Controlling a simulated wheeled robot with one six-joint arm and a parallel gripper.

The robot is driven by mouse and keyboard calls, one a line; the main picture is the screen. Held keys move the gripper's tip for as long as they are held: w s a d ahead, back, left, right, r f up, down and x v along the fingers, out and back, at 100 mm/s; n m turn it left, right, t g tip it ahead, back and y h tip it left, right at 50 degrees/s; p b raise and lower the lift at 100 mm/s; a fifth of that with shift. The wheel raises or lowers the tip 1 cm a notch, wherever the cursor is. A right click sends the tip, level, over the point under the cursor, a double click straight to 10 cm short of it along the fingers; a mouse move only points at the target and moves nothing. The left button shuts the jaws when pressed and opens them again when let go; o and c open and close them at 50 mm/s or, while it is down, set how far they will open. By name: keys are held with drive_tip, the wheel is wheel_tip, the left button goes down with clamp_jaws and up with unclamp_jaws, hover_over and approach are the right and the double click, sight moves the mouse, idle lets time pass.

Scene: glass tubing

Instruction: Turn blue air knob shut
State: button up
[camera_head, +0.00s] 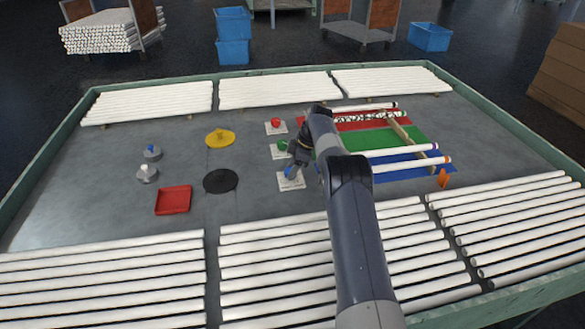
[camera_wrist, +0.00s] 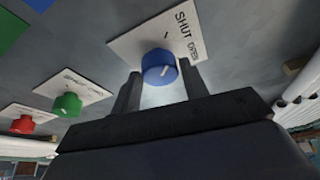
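The blue knob (camera_wrist: 159,68) sits on a white plate (camera_wrist: 140,42) marked SHUT and OPEN. A white line shows on the knob's face. My gripper (camera_wrist: 160,82) has its two fingers apart, one on each side of the blue knob; I cannot tell whether they touch it. In the head view the blue knob (camera_head: 289,172) is partly hidden by my gripper (camera_head: 293,168), which is right over it. The plate (camera_head: 291,183) lies flat on the table.
A green knob (camera_wrist: 67,104) and a red knob (camera_wrist: 22,124) stand in a row with the blue one. A black disc (camera_head: 221,181) and a red tray (camera_head: 173,200) lie to the left.

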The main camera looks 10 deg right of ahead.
drive_tip(key=o, duration=0.3)
drive_tip(key=shift+o, duration=0.2)
drive_tip(key=v, duration=1)
drive_tip(key=shift+d+r+p, duration=0.2)
drive_tip(key=shift+r+p, duration=0.15)
drive_tip(key=shift+r, duration=0.05)
drive_tip(key=shift+f, duration=0.1)
drive_tip(key=x, duration=1)
drive_tip(key=shift+a+f+b, duration=0.2)
drive_tip(key=shift+f+b, duration=0.05)
drive_tip(key=shift+b, duration=0.05)
drive_tip(key=shift+m, duration=0.3)
